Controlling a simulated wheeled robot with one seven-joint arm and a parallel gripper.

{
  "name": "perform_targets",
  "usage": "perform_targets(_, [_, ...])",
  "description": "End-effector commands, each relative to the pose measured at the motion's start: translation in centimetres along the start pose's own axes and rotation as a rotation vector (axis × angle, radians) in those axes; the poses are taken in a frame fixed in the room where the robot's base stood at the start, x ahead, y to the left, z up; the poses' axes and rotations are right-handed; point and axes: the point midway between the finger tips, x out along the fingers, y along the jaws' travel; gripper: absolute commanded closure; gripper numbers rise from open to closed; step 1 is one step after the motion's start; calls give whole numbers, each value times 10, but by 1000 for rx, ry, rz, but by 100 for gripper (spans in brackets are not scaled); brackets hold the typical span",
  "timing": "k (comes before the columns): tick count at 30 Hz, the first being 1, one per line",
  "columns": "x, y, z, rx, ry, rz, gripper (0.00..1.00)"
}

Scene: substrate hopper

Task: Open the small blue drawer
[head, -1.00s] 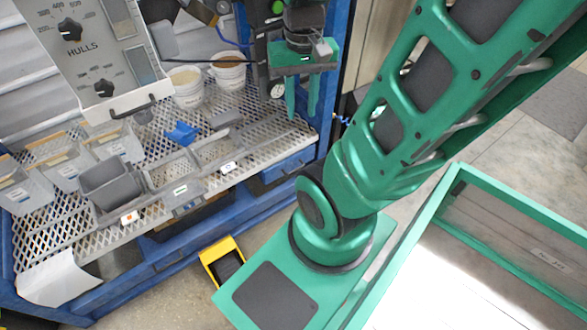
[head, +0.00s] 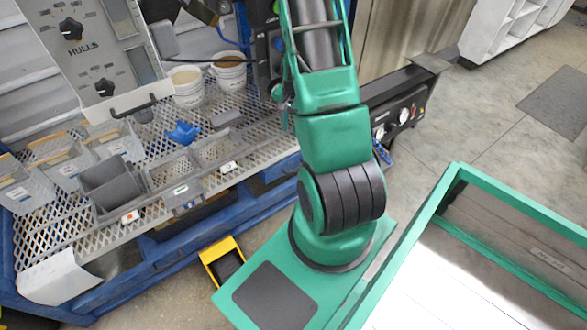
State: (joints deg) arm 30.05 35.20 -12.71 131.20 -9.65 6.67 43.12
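The small blue drawer sat under the right end of the perforated shelf in the earlier view. Now only a sliver of blue front (head: 289,167) shows there, left of my arm. The arm covers the rest, so I cannot tell how far open the drawer is. My gripper is mostly hidden behind my green arm; a small green part (head: 283,94) that may belong to it shows at the arm's left edge. Its fingers cannot be made out.
The perforated shelf (head: 235,180) holds clear bins, a grey bin (head: 110,184), white tubs (head: 228,70) and a blue scoop (head: 183,133). A yellow object (head: 221,262) stands on the floor before the blue frame. A black gauge unit (head: 402,108) is right of my arm.

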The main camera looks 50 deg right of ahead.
Motion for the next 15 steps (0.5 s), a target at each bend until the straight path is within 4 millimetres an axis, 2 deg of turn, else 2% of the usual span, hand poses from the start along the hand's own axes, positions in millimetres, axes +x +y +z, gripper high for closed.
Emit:
perform_targets(1, [23, 5, -3, 44, -6, 0, 72])
perform_targets(6, [86, 16, -11, 191, -9, -27, 72])
perform_targets(10, [124, 26, -12, 284, -13, -45, 72])
perform_targets(15, [152, 34, -12, 357, -15, -61, 72])
